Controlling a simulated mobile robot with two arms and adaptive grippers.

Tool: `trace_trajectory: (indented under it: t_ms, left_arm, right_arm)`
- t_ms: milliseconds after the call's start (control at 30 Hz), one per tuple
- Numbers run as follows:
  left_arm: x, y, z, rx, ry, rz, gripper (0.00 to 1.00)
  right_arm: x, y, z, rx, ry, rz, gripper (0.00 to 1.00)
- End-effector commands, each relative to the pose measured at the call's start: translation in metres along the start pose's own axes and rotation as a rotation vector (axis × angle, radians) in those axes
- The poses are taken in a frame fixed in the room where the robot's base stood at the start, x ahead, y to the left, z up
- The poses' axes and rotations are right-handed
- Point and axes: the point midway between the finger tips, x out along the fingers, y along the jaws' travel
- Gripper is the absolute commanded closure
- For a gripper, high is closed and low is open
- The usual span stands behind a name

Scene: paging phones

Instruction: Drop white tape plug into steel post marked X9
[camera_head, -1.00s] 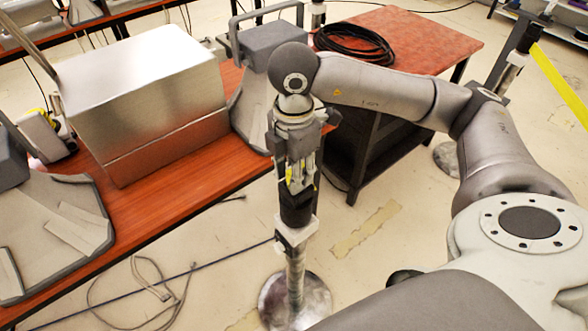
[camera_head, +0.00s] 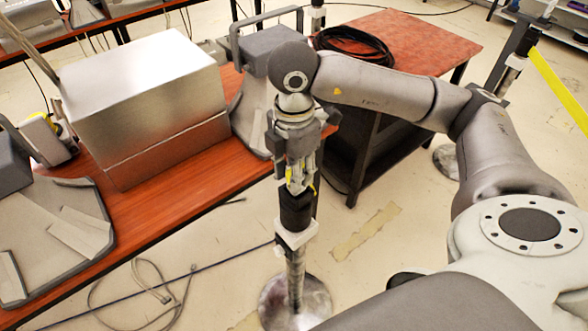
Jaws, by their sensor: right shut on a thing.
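My right gripper (camera_head: 299,187) points straight down and is shut on the white tape plug, which is mostly hidden between the fingers. Directly below the fingers is a black cylinder (camera_head: 295,211); I cannot tell whether it belongs to the plug or to the post. Under it is a white collar (camera_head: 296,237) on an upright steel post (camera_head: 295,268) with a round metal base (camera_head: 294,303). The gripper is in line above this post. No X9 mark is legible. My left gripper is not in view.
A red-brown table (camera_head: 188,172) on the left carries a large metal box (camera_head: 145,85) and grey phones. A smaller table (camera_head: 425,38) with coiled black cable (camera_head: 354,45) stands behind. Another post (camera_head: 511,72) stands at right near yellow tape (camera_head: 560,88). Loose cables (camera_head: 150,282) lie on the floor.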

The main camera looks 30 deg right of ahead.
Motion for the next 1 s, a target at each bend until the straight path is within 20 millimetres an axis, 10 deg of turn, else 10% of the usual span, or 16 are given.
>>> trace_trajectory:
  t_ms: [1000]
  left_arm:
    - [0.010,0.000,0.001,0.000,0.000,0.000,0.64]
  right_arm:
    - [0.009,0.000,0.000,0.000,0.001,0.001,0.93]
